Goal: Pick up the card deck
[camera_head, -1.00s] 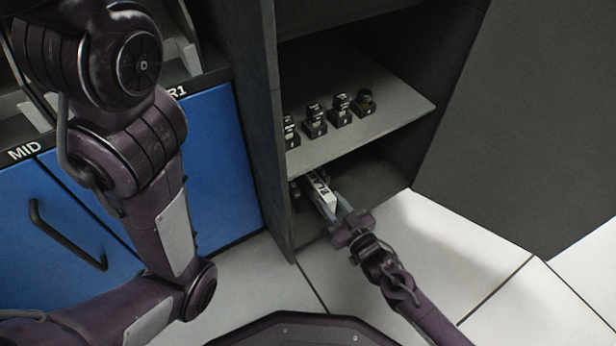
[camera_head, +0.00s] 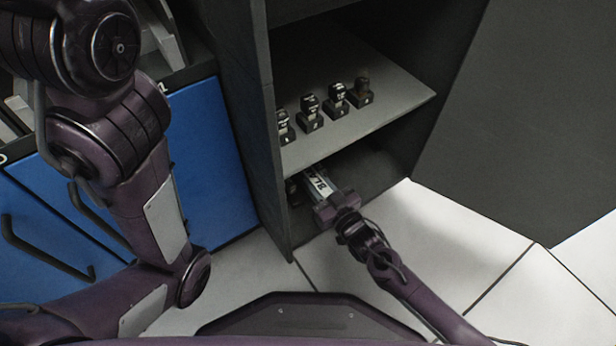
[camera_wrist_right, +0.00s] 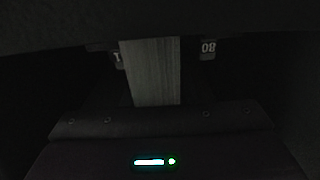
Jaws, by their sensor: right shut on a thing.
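The card deck (camera_head: 318,182) is a pale block with dark lettering on its top, in the lower compartment of the dark cabinet. My right gripper (camera_head: 323,193) reaches in from the front and is shut on the deck; its body hides the near end. In the right wrist view, the deck (camera_wrist_right: 153,72) shows as a grey, finely striped block at the centre. That view is very dark and the fingers are hard to make out. My left arm crosses the left side of the head view; its gripper is out of sight.
The cabinet shelf (camera_head: 385,122) above holds several small dark labelled blocks (camera_head: 309,115). The cabinet's left side wall (camera_head: 262,150) stands close to the deck. Blue drawers (camera_head: 212,165) with dark handles are at the left. White floor (camera_head: 440,235) is open at the right.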

